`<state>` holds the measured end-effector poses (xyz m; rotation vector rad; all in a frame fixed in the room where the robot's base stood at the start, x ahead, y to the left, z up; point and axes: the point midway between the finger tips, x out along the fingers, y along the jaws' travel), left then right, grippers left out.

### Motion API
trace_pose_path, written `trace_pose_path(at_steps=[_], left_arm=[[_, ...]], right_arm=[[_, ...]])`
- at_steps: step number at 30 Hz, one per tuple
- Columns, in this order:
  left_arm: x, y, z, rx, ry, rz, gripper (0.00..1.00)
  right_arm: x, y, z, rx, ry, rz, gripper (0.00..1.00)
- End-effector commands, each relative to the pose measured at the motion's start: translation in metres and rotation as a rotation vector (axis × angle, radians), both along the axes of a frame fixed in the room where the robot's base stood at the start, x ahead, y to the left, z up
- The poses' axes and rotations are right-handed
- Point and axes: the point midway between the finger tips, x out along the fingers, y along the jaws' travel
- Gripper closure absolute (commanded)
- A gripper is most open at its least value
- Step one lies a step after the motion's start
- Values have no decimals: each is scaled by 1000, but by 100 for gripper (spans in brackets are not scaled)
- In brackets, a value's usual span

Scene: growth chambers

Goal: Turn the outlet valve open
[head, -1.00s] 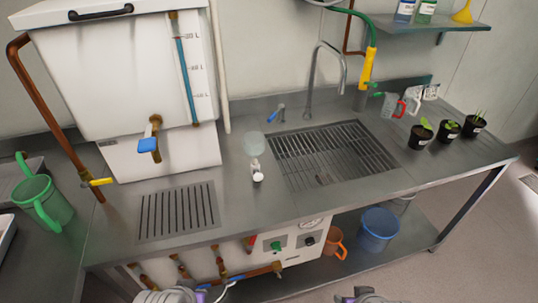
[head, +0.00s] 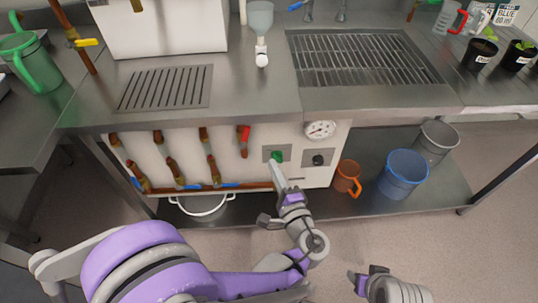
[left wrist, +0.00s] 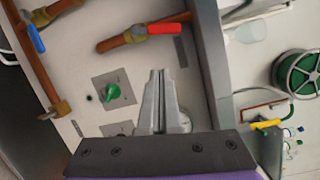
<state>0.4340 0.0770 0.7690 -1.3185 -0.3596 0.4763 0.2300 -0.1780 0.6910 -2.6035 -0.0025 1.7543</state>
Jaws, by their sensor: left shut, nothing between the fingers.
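A pump panel (head: 220,150) with several copper pipes is under the counter. It has a red-handled valve (head: 245,135) at the upper right of the pipes, also in the left wrist view (left wrist: 160,29). A blue-handled valve shows in the left wrist view (left wrist: 36,38). I cannot tell which valve is the outlet valve. A green knob (head: 277,157) sits on the panel, also in the left wrist view (left wrist: 121,92). My left gripper (head: 275,168) is shut and empty, just in front of the knob; contact cannot be told. My right gripper (head: 364,282) is low at the right, its jaws unclear.
A pressure gauge (head: 320,130) and a black knob (head: 318,159) are right of the green knob. An orange jug (head: 347,176), blue bucket (head: 403,174) and grey bucket (head: 436,142) stand on the lower shelf. A white basin (head: 203,206) is below the panel. The counter edge overhangs.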

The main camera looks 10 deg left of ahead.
Motion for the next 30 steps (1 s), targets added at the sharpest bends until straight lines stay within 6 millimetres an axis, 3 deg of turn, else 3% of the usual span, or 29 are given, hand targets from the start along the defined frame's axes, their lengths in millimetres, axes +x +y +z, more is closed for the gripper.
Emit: trace_pose_path(at_steps=[3,6,11,22,30], left_arm=[[3,-18,-6,56,-43,-32,100],[6,-18,-3,71,-54,-36,100],[25,-6,-1,71,-53,-30,100],[93,33,3,70,-51,-31,100],[80,63,13,69,-52,-34,100]], right_arm=[[2,0,-11,0,3,0,46],[2,0,-11,0,3,0,46],[2,0,-13,0,4,0,46],[4,0,-24,0,7,0,46],[4,0,-28,0,7,0,46]])
